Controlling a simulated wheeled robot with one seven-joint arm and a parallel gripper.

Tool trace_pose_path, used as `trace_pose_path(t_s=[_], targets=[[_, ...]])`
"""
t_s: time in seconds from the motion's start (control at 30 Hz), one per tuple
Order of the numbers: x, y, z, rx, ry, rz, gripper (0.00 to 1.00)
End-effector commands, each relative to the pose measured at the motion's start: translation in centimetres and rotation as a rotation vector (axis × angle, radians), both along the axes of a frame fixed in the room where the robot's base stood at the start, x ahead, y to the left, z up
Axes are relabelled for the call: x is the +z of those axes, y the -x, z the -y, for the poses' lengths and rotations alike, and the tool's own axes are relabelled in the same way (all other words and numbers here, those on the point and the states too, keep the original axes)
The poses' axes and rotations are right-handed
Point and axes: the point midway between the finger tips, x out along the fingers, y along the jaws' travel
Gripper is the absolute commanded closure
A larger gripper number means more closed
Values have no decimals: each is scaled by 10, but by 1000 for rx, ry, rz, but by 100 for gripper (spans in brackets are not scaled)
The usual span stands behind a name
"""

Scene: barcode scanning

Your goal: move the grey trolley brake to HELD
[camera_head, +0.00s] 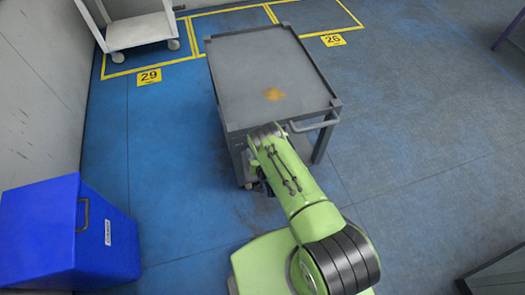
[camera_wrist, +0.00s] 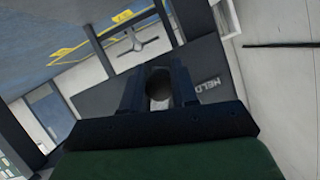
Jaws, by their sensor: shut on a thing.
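The grey trolley (camera_head: 265,65) stands in the middle of the head view, with a flat top and a handle (camera_head: 315,122) at its near right. My green arm reaches its near left side, and my gripper is largely hidden there behind the arm. In the wrist view my gripper (camera_wrist: 156,78) has its two dark fingers shut on a round, dark knob, the brake (camera_wrist: 158,90). A dark panel with the HELD label (camera_wrist: 208,88) lies just right of the fingers. The rest of the brake is hidden, so its setting cannot be told.
A blue bin (camera_head: 60,232) stands at the lower left. A white cart (camera_head: 140,28) is at the upper left, near yellow floor markings 29 (camera_head: 149,77) and 26 (camera_head: 333,40). The floor right of the trolley is clear.

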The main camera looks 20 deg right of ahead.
Motion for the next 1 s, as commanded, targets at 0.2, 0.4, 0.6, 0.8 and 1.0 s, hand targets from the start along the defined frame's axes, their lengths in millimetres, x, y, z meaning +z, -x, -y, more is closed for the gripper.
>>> trace_pose_path(t_s=[0.2, 0.4, 0.6, 0.8, 1.0], targets=[[9, -3, -6, 1, -91, 10, 100], [11, -3, -8, -1, -137, 12, 100], [12, -4, -9, 0, -152, 13, 100], [12, -4, -8, 0, -153, 16, 100], [13, -5, -8, 0, -153, 17, 100]])
